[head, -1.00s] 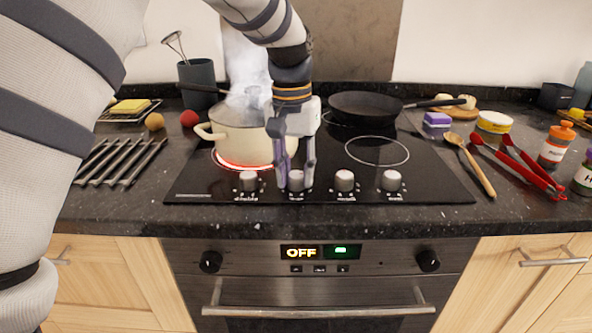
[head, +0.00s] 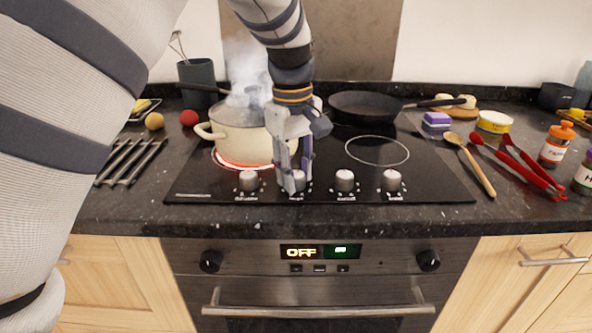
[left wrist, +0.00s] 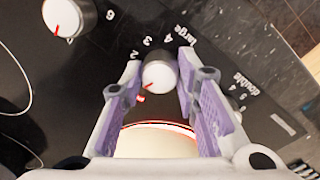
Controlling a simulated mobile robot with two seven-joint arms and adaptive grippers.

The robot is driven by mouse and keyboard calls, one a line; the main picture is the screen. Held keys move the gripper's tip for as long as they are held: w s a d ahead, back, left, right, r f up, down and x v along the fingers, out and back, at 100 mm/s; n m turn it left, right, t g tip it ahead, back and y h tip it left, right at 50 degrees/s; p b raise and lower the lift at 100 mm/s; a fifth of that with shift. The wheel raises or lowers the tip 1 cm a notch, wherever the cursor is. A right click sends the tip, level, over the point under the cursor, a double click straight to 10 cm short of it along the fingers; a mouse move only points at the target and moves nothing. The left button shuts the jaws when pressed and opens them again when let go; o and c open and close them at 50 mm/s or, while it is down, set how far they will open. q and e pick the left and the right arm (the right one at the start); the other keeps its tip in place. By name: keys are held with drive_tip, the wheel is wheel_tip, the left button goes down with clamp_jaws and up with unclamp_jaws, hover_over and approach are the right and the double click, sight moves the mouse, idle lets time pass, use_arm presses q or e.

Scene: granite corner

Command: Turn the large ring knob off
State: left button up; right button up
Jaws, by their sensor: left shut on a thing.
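The large ring knob (head: 299,180) is the second from the left in the front row of the hob. It is silver and white with a red pointer line. In the left wrist view the knob (left wrist: 158,76) sits between the purple pads, beside the printed word "Large" and several digits. The pointer faces the lower left there, near a small red mark on the glass. My left gripper (head: 292,185) is shut on this knob from above, partly hiding it. My right gripper is not in view.
A steaming cream pot (head: 238,135) stands on a glowing red ring just behind the knob. Other knobs (head: 248,180) (head: 345,180) flank it closely. A black pan (head: 365,107) is at the back right. The front right ring (head: 377,150) is bare. The oven display (head: 301,252) reads OFF.

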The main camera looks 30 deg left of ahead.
use_arm(q)
drive_tip(key=shift+n, duration=2)
drive_tip(key=shift+f, duration=0.1)
drive_tip(key=o, duration=1.2)
drive_tip(key=shift+c, duration=0.2)
wheel_tip(320, 180, up, 12)
drive_tip(key=shift+s, duration=0.3)
